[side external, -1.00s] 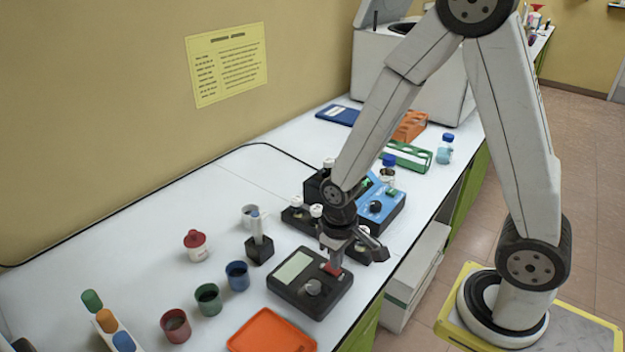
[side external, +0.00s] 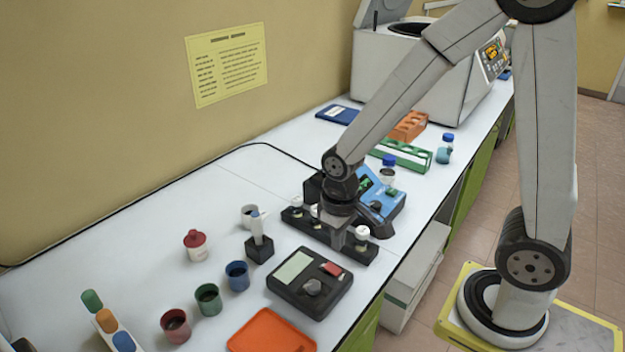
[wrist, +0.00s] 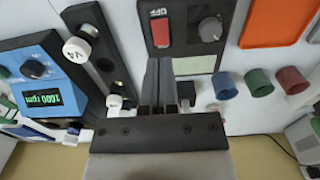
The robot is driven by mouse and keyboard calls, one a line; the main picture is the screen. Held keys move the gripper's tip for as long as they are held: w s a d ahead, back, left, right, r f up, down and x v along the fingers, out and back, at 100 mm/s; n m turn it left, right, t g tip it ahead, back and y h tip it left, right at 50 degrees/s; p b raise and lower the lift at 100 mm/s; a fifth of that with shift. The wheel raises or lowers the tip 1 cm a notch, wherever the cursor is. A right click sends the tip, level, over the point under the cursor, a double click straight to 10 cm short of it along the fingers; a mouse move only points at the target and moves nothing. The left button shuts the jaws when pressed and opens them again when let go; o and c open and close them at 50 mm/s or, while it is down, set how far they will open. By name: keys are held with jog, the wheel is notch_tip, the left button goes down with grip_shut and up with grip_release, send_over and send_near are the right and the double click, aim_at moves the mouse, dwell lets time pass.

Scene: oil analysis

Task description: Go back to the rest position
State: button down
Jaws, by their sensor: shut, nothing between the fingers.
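My gripper (side external: 336,236) points down, its fingers together and empty. In the side view it overlaps the black rack (side external: 355,250) behind the black device (side external: 310,283); I cannot tell its exact height. In the wrist view the fingers (wrist: 158,88) are side by side between that rack (wrist: 97,52) and the device (wrist: 185,45). The device has a red switch (side external: 331,269), a grey knob (side external: 312,287) and a pale screen (side external: 292,267). The gripper is apart from the switch. The rack holds white-capped vials, one marked V4 (wrist: 77,48).
A blue instrument (side external: 388,202) stands behind the rack; its display (wrist: 43,99) reads 1000 rpm. Red (side external: 176,326), green (side external: 208,298) and blue (side external: 237,276) cups and an orange tray (side external: 270,332) stand in front. A small black stand (side external: 259,248) holds a vial. A centrifuge-like machine (side external: 400,65) stands at the back.

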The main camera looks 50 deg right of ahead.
jog(key=shift+r, duration=0.15)
jog(key=shift+s+d+r+t, duration=0.7)
jog(key=shift+s+r+t, duration=0.15)
jog(key=shift+t, duration=0.45)
